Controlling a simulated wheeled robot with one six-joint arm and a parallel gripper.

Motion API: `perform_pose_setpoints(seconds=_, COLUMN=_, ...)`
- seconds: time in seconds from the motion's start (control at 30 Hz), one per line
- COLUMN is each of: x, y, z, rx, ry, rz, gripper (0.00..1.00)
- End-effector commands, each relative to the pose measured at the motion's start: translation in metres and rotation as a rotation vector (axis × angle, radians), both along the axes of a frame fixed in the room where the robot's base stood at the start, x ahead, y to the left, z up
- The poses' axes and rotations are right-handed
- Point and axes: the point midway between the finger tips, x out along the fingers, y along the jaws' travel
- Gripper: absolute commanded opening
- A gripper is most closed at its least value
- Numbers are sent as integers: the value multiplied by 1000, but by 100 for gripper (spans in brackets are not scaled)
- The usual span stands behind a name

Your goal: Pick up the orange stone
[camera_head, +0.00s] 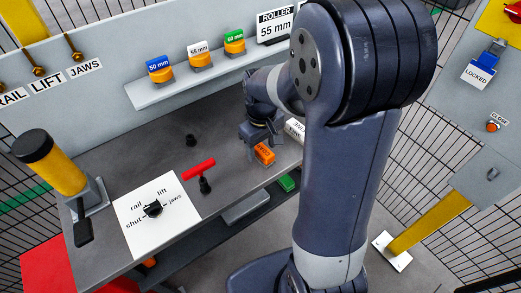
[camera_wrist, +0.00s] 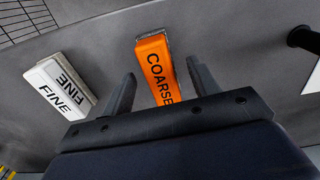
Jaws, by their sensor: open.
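The orange stone (camera_wrist: 157,68) is a small block marked COARSE, lying on the grey bench. In the wrist view it lies between and beyond the two fingers of my gripper (camera_wrist: 165,88), which are apart with nothing held. The near end of the stone is hidden behind the gripper body. In the head view the orange stone (camera_head: 264,153) lies just below my gripper (camera_head: 262,138), near the bench's front edge. I cannot tell whether the fingers touch it.
A white stone (camera_wrist: 62,87) marked FINE lies left of the orange one in the wrist view. A dark post (camera_wrist: 304,39) stands at the right there. In the head view a red-handled tool (camera_head: 200,172) and a dial plate (camera_head: 154,212) are to the left on the bench (camera_head: 125,165).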

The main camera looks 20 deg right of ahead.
Motion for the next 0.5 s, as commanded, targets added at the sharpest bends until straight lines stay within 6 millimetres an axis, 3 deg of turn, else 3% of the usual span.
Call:
perform_pose_setpoints(seconds=0.13, x=0, y=0, z=-14, rx=0, ry=0, rz=1, gripper=57)
perform_pose_setpoints(seconds=0.37, x=0, y=0, z=-15, rx=-1, ry=-1, rz=1, gripper=57)
perform_pose_setpoints(seconds=0.5, x=0, y=0, z=-15, rx=-1, ry=-1, rz=1, gripper=47)
